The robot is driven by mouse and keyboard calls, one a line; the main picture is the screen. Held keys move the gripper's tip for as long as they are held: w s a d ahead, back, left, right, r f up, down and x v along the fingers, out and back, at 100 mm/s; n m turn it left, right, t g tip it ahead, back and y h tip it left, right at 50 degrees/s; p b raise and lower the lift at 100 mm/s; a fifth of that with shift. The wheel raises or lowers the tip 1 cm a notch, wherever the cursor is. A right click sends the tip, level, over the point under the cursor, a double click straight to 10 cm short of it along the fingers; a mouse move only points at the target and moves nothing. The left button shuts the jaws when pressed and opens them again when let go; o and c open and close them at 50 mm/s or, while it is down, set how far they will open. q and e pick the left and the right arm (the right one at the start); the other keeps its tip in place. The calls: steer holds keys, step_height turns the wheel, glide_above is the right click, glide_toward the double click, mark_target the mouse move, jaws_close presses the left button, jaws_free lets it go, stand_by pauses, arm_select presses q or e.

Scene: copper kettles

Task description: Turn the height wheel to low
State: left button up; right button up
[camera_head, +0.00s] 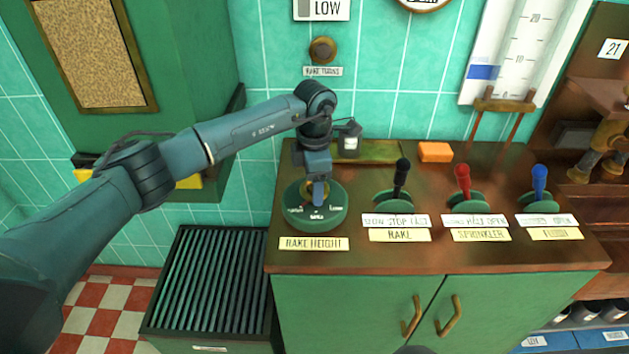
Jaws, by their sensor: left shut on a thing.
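The height wheel (330,221) is a round green dial with white marks on the left of the brown counter top. A yellow label reading RAKE HEIGHT (314,243) sits in front of it. My left gripper (319,198) points down over the middle of the wheel and is shut on its centre part. The gripper hides the middle of the wheel, so I cannot tell its setting. My right gripper is not in view.
Black (401,178), red (463,181) and blue (539,182) levers stand right of the wheel. An orange block (435,152) lies behind them. A ribbed dark box (209,285) stands left of the green cabinet (360,305). A white gauge (520,55) hangs behind.

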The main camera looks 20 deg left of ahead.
arm_select(q)
steer(key=shift+c, duration=1)
steer(key=shift+n, duration=0.3)
steer(key=n, duration=0.3)
steer(key=shift+b, duration=0.4)
steer(key=n, duration=0.6)
steer(key=shift+n, duration=0.3)
steer(key=n, duration=0.9)
steer(key=shift+n, duration=0.3)
steer(key=o, duration=1)
